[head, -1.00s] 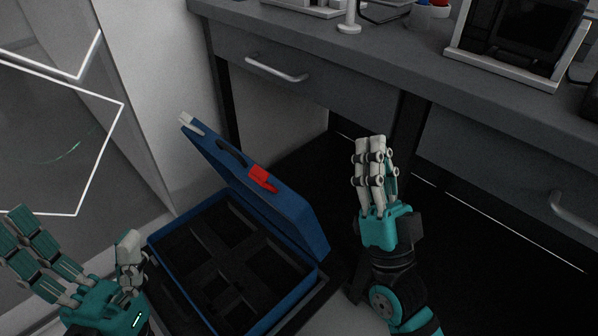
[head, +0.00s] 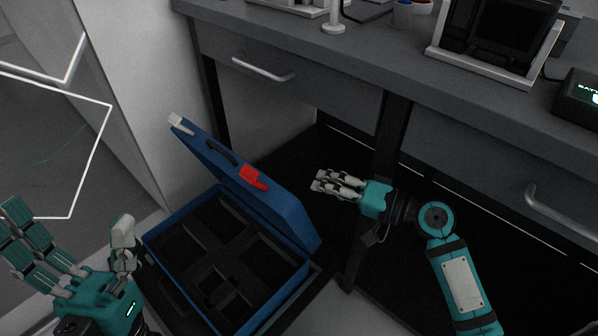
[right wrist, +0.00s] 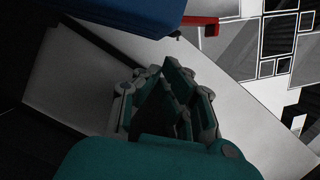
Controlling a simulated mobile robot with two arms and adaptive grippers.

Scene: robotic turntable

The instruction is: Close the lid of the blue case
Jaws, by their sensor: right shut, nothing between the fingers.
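The blue case (head: 166,256) sits low in front of the desk. Its lid (head: 262,204) stands raised and tilted back, with a red latch (head: 253,177) and a dark handle on its upper edge. The case's dark inside has several empty compartments. My right gripper (head: 322,184) is shut and empty, to the right of the lid and apart from it, fingers pointing left. In the right wrist view the blue lid (right wrist: 135,12) and red latch (right wrist: 203,22) show above the closed fingers (right wrist: 165,95). My left gripper (head: 80,225) is open and empty at the case's left side.
A grey desk (head: 330,60) with drawers and protruding handles (head: 262,70) stands behind the case. A framed black device (head: 497,38) and a dark box (head: 580,97) rest on top. A pale wall (head: 140,80) rises behind and left of the case.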

